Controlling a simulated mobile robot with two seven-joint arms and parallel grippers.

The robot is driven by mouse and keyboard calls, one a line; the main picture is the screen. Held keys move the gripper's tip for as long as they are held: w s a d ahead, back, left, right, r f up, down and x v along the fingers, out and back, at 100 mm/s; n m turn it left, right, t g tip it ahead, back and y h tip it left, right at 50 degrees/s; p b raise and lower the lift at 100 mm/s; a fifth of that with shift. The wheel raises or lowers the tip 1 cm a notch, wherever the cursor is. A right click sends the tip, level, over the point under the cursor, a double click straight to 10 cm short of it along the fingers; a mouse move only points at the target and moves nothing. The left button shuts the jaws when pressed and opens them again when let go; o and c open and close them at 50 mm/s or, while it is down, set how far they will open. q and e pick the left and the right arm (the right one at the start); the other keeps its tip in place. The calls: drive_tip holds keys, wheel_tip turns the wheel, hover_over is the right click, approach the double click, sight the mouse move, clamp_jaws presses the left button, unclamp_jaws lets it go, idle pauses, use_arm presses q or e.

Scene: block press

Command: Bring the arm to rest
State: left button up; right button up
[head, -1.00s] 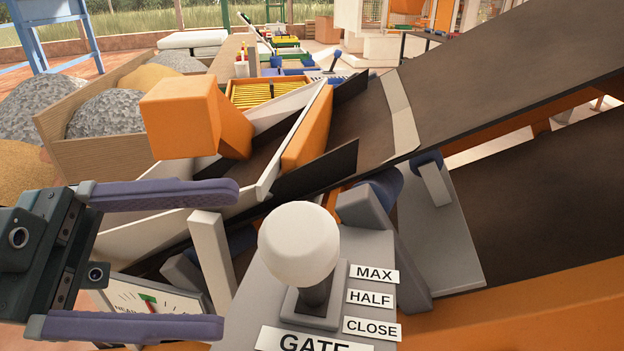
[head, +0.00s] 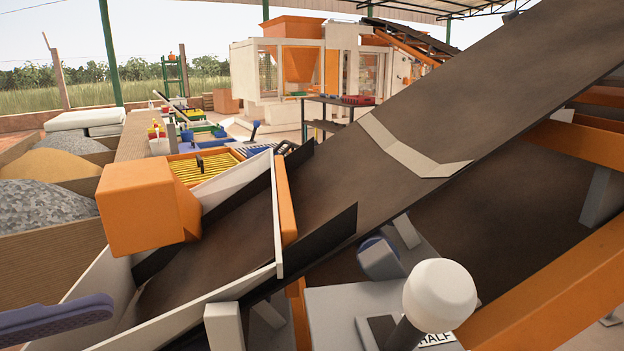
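One purple finger of my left gripper (head: 58,318) shows at the lower left edge. The rest of that gripper is out of the picture. No second finger lies against the visible one, and nothing is held at it. The finger is left of the white-knobbed gate lever (head: 440,296) and well apart from it. The lever stands on a grey housing (head: 335,315) at the lower right. The knob covers part of the labels, and only "HALF" partly shows beside it. My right gripper is not in view.
A dark conveyor belt (head: 480,85) rises to the right from a white-walled hopper (head: 235,285). An orange box-shaped part (head: 140,208) stands at the hopper's left. Bins of gravel (head: 45,205) and sand (head: 50,162) lie at far left. A white and orange machine (head: 300,65) stands behind.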

use_arm(q)
drive_tip(key=w+f+n+t+y, duration=0.55)
drive_tip(key=w+n+y, duration=0.25)
drive_tip(key=n+y, duration=0.4)
drive_tip(key=s+a+f+n+g+y, duration=0.1)
drive_tip(key=s+f+n+g+y, duration=0.15)
drive_tip(key=s+f+g, duration=0.4)
drive_tip(key=s+a+f+n+g+y, duration=0.1)
drive_tip(key=s+a+n+g+y, duration=0.15)
drive_tip(key=s, duration=0.65)
wheel_tip(320, 180, up, 32)
drive_tip(key=g+p, duration=0.1)
drive_tip(key=p, duration=3)
drive_tip(key=shift+d+f+m, duration=0.25)
drive_tip(key=shift+d+m, duration=0.05)
drive_tip(key=shift+m, duration=0.1)
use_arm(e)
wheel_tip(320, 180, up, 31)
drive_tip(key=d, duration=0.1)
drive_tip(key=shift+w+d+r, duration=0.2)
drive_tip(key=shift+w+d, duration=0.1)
use_arm(q)
drive_tip(key=shift+w, duration=0.1)
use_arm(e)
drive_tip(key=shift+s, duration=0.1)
